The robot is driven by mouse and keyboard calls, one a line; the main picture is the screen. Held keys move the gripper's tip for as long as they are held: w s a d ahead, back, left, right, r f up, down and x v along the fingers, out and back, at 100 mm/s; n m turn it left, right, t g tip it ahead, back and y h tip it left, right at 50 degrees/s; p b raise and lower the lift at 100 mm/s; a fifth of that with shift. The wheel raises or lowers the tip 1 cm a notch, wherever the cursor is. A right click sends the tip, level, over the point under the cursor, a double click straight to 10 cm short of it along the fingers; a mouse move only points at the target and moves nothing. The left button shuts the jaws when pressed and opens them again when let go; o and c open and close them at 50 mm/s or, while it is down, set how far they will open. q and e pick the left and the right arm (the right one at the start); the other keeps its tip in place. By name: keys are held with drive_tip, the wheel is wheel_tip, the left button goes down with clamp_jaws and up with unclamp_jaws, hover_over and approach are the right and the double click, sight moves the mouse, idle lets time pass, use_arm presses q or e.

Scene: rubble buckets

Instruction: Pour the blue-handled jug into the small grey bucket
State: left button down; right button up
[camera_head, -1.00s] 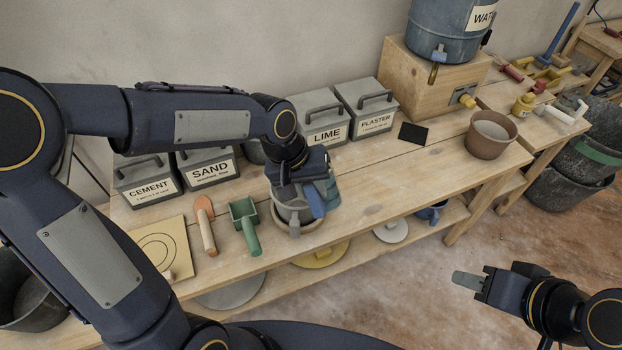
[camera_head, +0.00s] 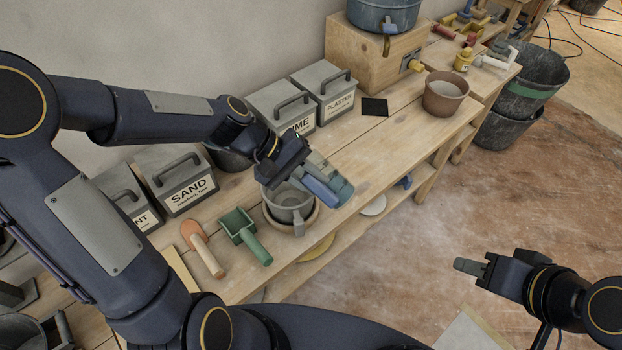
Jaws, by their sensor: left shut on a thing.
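The small grey bucket (camera_head: 283,196) stands on a round wooden tray or saucer (camera_head: 313,222) on the bench, with a grey handle at its front. My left gripper (camera_head: 312,180) is shut on the blue handle of the jug (camera_head: 341,187). The jug, grey-green with a blue handle, is held tilted just above and to the right of the bucket, and its handle partly covers the body. Its mouth and contents are hidden, and no stream is visible. My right gripper (camera_head: 468,266) is over the floor, away from the bench; its finger gap does not show clearly.
A green scoop (camera_head: 240,226) and an orange-bladed trowel (camera_head: 195,238) lie left of the bucket. Lidded boxes, such as the SAND box (camera_head: 176,182) and PLASTER box (camera_head: 328,92), line the wall. A brown bucket (camera_head: 444,96) stands farther right; the bench between is mostly clear.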

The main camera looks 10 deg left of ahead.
use_arm(q)
drive_tip(key=shift+w+f, duration=0.1)
drive_tip(key=shift+f, duration=0.2)
drive_tip(key=shift+w+a+f+n+g+h+b, duration=0.3)
drive_tip(key=shift+a+f+h+b, duration=0.2)
drive_tip(key=shift+a+h+b, duration=0.55)
drive_tip(key=shift+w+a+f+n+g+h+b, duration=0.15)
drive_tip(key=shift+w+a+f+n+h+b, duration=0.3)
drive_tip(key=shift+h+b, duration=0.95)
drive_tip(key=shift+w+a+f+n+g+h+b, duration=0.2)
drive_tip(key=shift+a+f+h+b, duration=0.3)
drive_tip(key=shift+a+h+b, duration=0.7)
drive_tip(key=shift+s+d+h+p, duration=0.15)
drive_tip(key=shift+h+p, duration=0.1)
drive_tip(key=shift+p, duration=0.1)
